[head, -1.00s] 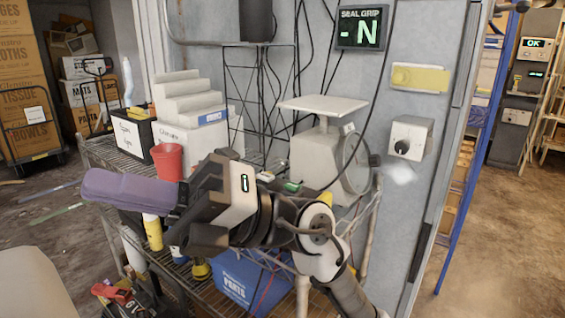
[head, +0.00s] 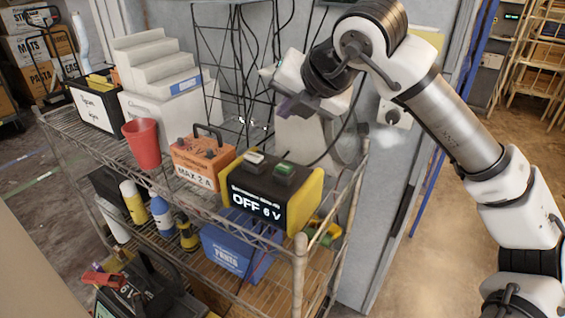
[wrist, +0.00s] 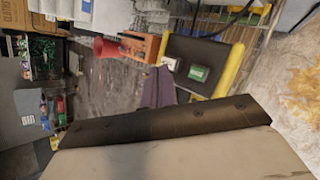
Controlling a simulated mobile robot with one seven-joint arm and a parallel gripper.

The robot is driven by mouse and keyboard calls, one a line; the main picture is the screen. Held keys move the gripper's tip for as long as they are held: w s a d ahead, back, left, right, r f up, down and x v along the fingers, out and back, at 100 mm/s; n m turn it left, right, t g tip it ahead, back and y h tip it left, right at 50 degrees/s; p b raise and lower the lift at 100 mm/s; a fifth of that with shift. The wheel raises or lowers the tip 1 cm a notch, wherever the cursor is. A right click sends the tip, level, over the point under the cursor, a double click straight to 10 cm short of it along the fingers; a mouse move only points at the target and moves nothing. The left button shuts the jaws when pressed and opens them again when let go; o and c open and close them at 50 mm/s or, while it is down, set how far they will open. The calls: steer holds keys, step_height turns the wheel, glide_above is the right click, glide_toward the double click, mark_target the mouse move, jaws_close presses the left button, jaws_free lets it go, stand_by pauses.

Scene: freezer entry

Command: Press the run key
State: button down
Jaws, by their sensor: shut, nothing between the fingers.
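A yellow and black power box (head: 272,192) sits on the top shelf of the wire cart, its front display reading "OFF 6 V". On its top are a green key (head: 284,172) and a pale key (head: 254,157); I cannot read a label on either. In the wrist view the green key (wrist: 197,73) and the pale key (wrist: 170,64) also show. My gripper (head: 288,108) has purple fingers, shut and empty. It is above and beyond the box in the head view, apart from both keys. In the wrist view its fingers (wrist: 158,88) appear left of the keys.
An orange "MAX 2 A" unit (head: 202,160) stands left of the box, with a red cup (head: 142,143) beyond it. A pale scale (head: 300,140) stands behind my gripper. Cables hang along the wall. The cart's metal post (head: 300,262) rises at the front corner.

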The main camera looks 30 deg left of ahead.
steer(key=b, duration=0.5)
glide_above(287, 170)
step_height(287, 170, down, 8)
steer(key=shift+r, duration=0.2)
steer(key=shift+f+b, duration=0.65)
stand_by(1.3)
steer(key=shift+f+b, duration=0.4)
steer(key=shift+b, duration=0.2)
steer(key=shift+f+b, duration=0.45)
steer(key=shift+b, duration=0.1)
stand_by(0.4)
stand_by(0.4)
steer(key=shift+r+p, duration=0.45)
steer(key=shift+r, duration=0.45)
